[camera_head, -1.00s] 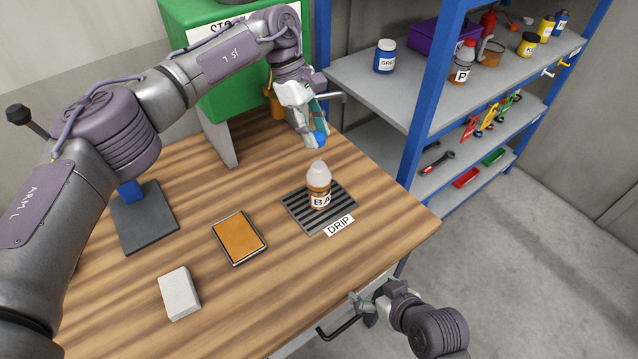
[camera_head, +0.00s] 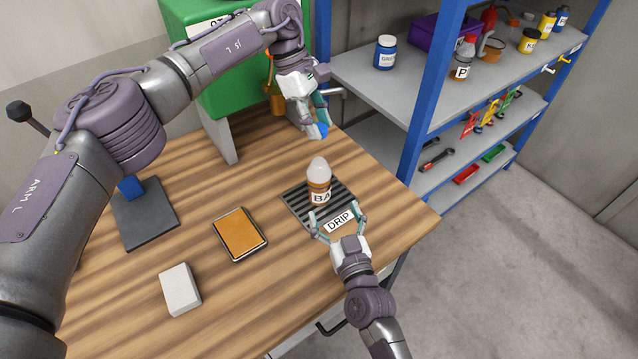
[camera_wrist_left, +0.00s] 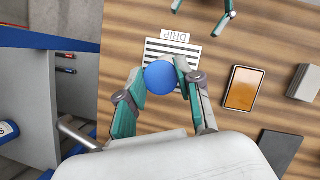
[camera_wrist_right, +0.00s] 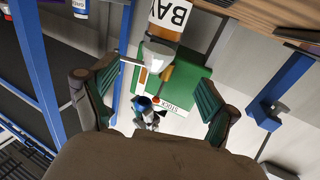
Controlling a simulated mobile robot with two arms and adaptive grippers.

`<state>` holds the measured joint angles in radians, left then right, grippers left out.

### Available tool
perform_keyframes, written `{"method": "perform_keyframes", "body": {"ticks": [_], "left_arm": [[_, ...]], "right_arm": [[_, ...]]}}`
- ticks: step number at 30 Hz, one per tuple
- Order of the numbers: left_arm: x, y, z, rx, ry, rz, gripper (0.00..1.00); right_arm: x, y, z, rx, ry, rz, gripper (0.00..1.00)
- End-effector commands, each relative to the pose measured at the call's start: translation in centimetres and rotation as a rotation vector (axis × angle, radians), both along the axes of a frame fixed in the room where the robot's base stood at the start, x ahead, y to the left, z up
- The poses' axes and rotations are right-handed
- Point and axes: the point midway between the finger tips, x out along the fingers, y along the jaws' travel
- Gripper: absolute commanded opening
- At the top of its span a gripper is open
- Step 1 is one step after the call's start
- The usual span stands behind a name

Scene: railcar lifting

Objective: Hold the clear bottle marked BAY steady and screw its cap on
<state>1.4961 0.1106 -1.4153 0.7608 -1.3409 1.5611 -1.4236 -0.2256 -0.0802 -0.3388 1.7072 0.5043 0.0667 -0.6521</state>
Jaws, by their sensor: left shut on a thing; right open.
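The BAY bottle (camera_head: 319,183), clear with brown contents and a pale tapered top, stands upright on the drip tray (camera_head: 295,204). In the right wrist view the bottle (camera_wrist_right: 166,22) appears upside down at the top, its BAY label showing. My left gripper (camera_head: 317,130) is shut on a blue cap (camera_wrist_left: 160,78) and holds it above and behind the bottle, apart from it. The cap hides the bottle in the left wrist view. My right gripper (camera_head: 337,215) is open and empty at the tray's front edge, its fingers pointing toward the bottle without touching it.
An orange-topped pad (camera_head: 239,235) and a white block (camera_head: 179,290) lie left of the tray. A green box-like unit (camera_head: 215,95) stands at the table's back. A blue-framed shelf (camera_head: 400,90) with bottles and tools is at the right.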

Motion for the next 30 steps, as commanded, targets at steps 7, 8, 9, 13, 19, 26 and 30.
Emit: {"method": "perform_keyframes", "body": {"ticks": [7, 8, 9, 13, 19, 26, 30], "left_arm": [[0.0, 0.0, 0.0, 0.0, 0.0, 0.0, 0.2], [0.0, 0.0, 0.0, 0.0, 0.0, 0.0, 0.2], [0.0, 0.0, 0.0, 0.0, 0.0, 0.0, 0.2], [0.0, 0.0, 0.0, 0.0, 0.0, 0.0, 0.2], [0.0, 0.0, 0.0, 0.0, 0.0, 0.0, 0.2], [0.0, 0.0, 0.0, 0.0, 0.0, 0.0, 0.2], [0.0, 0.0, 0.0, 0.0, 0.0, 0.0, 0.2]], "right_arm": [[0.1, 0.0, 0.0, 0.0, 0.001, 0.001, 0.87], [0.2, 0.0, 0.0, 0.0, 0.001, 0.001, 0.87], [0.4, 0.1, 0.0, 0.0, 0.0, 0.001, 0.87], [1.7, 0.5, 0.0, 0.0, 0.0, 0.001, 0.87], [5.4, 1.5, 0.1, 0.0, -0.001, 0.001, 0.87], [9.2, 2.7, 0.1, 0.0, 0.0, 0.001, 0.87], [10.7, 3.1, 0.0, -0.001, 0.001, 0.002, 0.87]]}}
